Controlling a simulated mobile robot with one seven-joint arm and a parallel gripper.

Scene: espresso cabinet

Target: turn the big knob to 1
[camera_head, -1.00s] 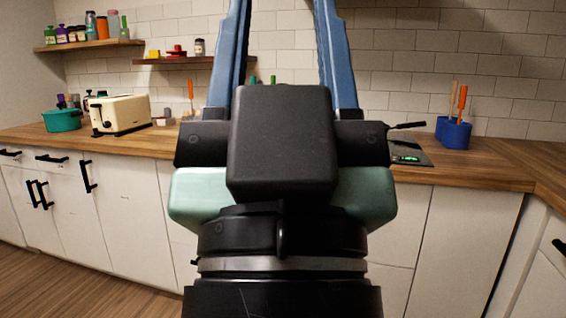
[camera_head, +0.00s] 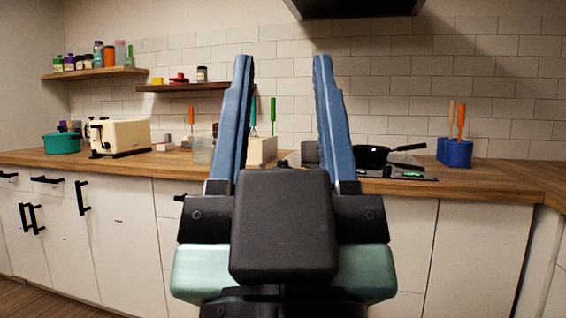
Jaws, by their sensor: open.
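My gripper (camera_head: 283,62) fills the middle of the view, its two blue fingers pointing up and spread wide apart, with nothing between them but wall and counter. The big knob is not to be made out. A dark cooktop (camera_head: 415,173) with a small green lit display lies on the counter right of the fingers, partly hidden by the right finger. My gripper is in front of the counter, apart from everything on it.
A black pan (camera_head: 372,157) stands on the cooktop. A blue utensil holder (camera_head: 457,152) is to its right. Left are a cream toaster (camera_head: 122,136), a teal pot (camera_head: 62,143) and a white utensil box (camera_head: 262,150). A dark hood (camera_head: 355,8) hangs above. Wooden shelves (camera_head: 190,87) are at left.

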